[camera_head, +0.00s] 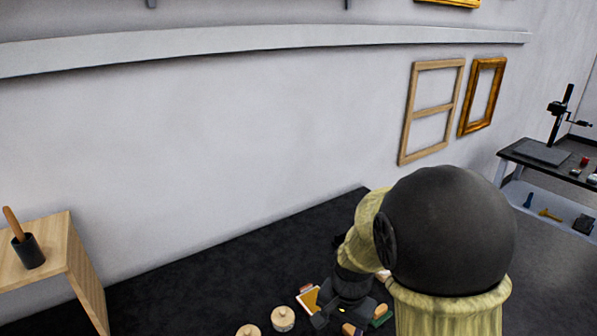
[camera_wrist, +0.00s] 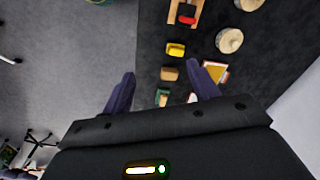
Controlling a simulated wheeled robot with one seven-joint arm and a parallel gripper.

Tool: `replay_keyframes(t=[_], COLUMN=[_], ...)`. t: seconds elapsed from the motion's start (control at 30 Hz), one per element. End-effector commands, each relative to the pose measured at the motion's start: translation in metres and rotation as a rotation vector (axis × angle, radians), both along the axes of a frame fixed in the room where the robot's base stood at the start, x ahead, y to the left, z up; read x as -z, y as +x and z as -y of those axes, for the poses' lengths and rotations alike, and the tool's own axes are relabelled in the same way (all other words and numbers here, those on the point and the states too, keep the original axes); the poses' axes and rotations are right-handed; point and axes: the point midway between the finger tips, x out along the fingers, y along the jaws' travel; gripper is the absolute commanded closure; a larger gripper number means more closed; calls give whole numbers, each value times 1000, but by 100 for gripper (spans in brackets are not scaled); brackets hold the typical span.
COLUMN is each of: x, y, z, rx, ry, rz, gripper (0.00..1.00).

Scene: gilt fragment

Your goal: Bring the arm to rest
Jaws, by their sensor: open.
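My gripper (camera_wrist: 160,85) shows in the wrist view with its two dark fingers spread apart. It is open and nothing is held between the fingers. Below it lies the dark table top (camera_wrist: 150,50) with small objects. In the head view my arm rises at the lower right and hides part of the table (camera_head: 215,255). My gripper is low over the table's objects there, and its fingertips are hard to make out.
Two round lidded jars (camera_head: 283,318) (camera_head: 248,330) stand near the gripper. A yellow block (camera_wrist: 175,49) and a tan block (camera_wrist: 169,74) lie below it. A wooden stand (camera_head: 60,240) holds a dark cup (camera_head: 28,250). A dark bench (camera_head: 545,155) stands at the right.

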Motion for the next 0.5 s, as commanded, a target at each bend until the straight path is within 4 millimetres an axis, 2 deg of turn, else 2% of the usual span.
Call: replay_keyframes(t=[0.03,0.1,0.3,0.5], x=[-6,-13,-25,-27], y=[-12,-27,-65,-77], z=[12,23,50,62], rx=[-65,-179,-469,-564], ry=[-2,-16,-90,-127], rz=[24,58,144,167], gripper=[40,40,40,40])
